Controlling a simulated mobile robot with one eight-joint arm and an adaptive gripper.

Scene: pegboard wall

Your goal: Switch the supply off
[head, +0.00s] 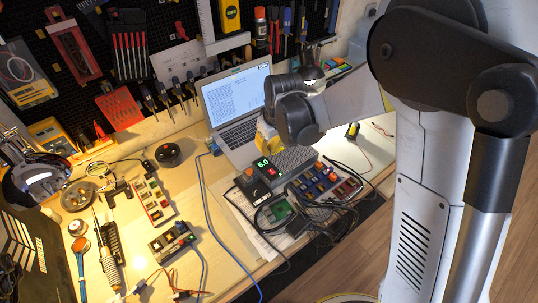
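The supply (247,183) is a dark box with a lit green display reading about 5.0 and a small red part beside the display. It sits on the workbench in front of the laptop, toward the right side of the bench. My gripper (266,143) is just above and behind the supply's display in the head view. Its yellowish end points down, and I cannot tell whether it touches the supply. The fingers are small and partly hidden by the wrist, so their opening is unclear. My arm hides part of the bench behind.
A laptop (232,101) stands open behind the supply. A board with coloured modules (323,184), a green circuit board (280,210) and black cables lie close to its right and front. A blue cable (212,215) crosses the bench. Tools hang on the pegboard (160,22).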

